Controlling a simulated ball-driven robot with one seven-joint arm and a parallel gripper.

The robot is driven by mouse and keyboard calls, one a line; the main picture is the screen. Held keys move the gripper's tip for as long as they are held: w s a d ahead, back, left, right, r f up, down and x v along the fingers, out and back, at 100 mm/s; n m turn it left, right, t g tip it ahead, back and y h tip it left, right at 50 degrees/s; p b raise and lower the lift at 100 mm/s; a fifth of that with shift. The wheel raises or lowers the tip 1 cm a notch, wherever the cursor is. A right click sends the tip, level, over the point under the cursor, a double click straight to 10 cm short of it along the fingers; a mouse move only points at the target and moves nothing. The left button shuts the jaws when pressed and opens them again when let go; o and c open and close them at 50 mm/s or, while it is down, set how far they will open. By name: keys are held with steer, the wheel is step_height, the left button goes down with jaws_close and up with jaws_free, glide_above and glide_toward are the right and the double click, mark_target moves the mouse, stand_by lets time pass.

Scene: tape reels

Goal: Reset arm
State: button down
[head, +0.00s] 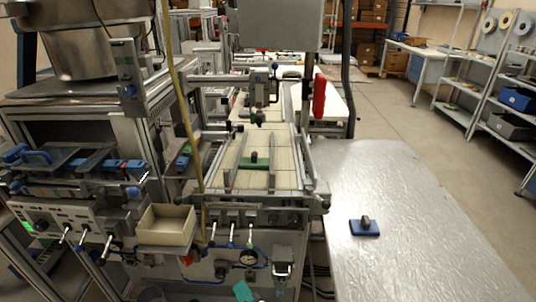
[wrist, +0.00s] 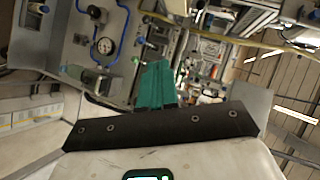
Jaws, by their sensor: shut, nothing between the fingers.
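My gripper (head: 243,291) shows only as teal fingertips at the bottom edge of the head view, in front of the machine's lower front panel. In the wrist view my gripper (wrist: 157,84) has its teal fingers close together, shut and empty. The wrist view is tilted, with the machine panel and its round gauge (wrist: 104,46) at the upper left. The rest of my arm is out of the head view.
A silver table (head: 420,230) stands at the right with a blue block with a dark knob (head: 364,227) on it. The machine (head: 250,212) with levers is ahead. A beige open box (head: 166,226) is at its left. Shelves (head: 500,90) stand far right; the floor aisle is clear.

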steer(key=s+d+f+n+g+h, duration=0.1)
steer(key=s+d+f+n+h, duration=0.1)
steer(key=d, duration=0.6)
steer(key=s+d+f+n+g+h, duration=0.2)
steer(key=d+f, duration=0.1)
steer(key=d, duration=0.5)
steer(key=s+d+f+n+g+h, duration=0.1)
steer(key=s+d+f, duration=0.1)
steer(key=d, duration=0.6)
steer(key=shift+s+d+f+n+h, duration=0.1)
steer(key=shift+s+f+n+h, duration=0.1)
steer(key=shift+f, duration=0.25)
steer(key=shift+s+d+f+n+h, duration=0.1)
steer(key=shift+f+n+h, duration=0.1)
steer(key=shift+f, duration=0.2)
steer(key=s+d+f+n+g, duration=0.1)
steer(key=s+d+f+g, duration=0.2)
steer(key=s, duration=0.5)
steer(key=s+d+f+n+g+h, duration=0.1)
steer(key=s+d+f+g, duration=0.3)
steer(key=s, duration=0.5)
steer(key=shift+f, duration=0.5)
